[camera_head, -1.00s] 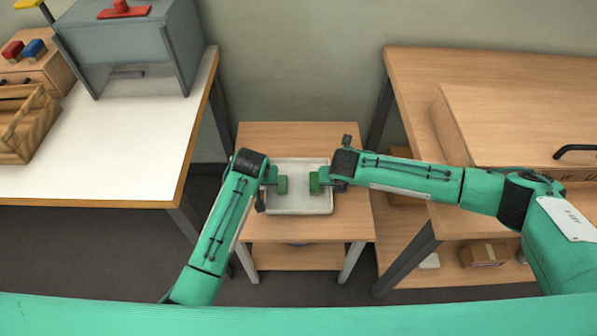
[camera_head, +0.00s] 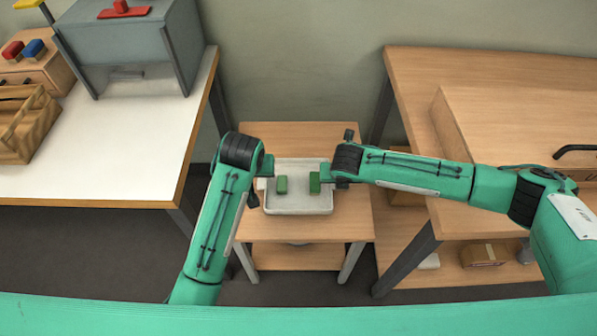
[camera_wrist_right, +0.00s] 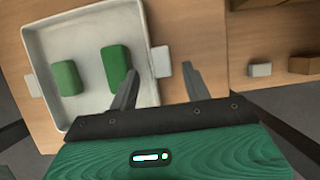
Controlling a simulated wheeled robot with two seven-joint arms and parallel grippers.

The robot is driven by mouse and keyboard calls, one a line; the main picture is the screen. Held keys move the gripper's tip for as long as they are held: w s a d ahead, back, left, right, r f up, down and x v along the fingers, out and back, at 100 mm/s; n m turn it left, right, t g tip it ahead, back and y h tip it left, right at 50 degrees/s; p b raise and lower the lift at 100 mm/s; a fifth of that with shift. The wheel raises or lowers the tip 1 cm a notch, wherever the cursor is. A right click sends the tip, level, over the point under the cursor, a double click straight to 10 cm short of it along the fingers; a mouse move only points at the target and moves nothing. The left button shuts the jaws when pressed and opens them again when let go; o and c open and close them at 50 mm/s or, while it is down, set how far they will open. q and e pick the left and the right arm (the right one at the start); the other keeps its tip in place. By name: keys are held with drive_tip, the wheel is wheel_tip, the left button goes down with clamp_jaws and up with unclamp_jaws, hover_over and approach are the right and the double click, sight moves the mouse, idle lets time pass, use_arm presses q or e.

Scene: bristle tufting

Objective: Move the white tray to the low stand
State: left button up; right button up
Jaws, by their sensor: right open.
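The white tray (camera_head: 297,208) lies flat on the wooden low stand (camera_head: 350,222). Two green blocks sit inside it, a left one (camera_head: 282,185) and a right one (camera_head: 314,183). In the right wrist view the tray (camera_wrist_right: 95,25) shows small side tabs, and both blocks lie in it. My right gripper (camera_wrist_right: 160,86) is open and empty, with its fingers either side of the tray's right wall in the picture; contact is unclear. In the head view it is at the tray's right edge (camera_head: 332,178). My left gripper (camera_head: 258,186) is at the tray's left edge, its jaws mostly hidden.
A white-topped table (camera_head: 120,170) with a grey box (camera_head: 125,50) and a wooden caddy (camera_head: 28,125) stands at left. A wooden workbench (camera_head: 420,75) stands at right, with a small carton (camera_head: 484,255) on its lower shelf. The stand's front top is clear.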

drive_tip(key=v, duration=0.8)
drive_tip(key=shift+s+r, duration=0.1)
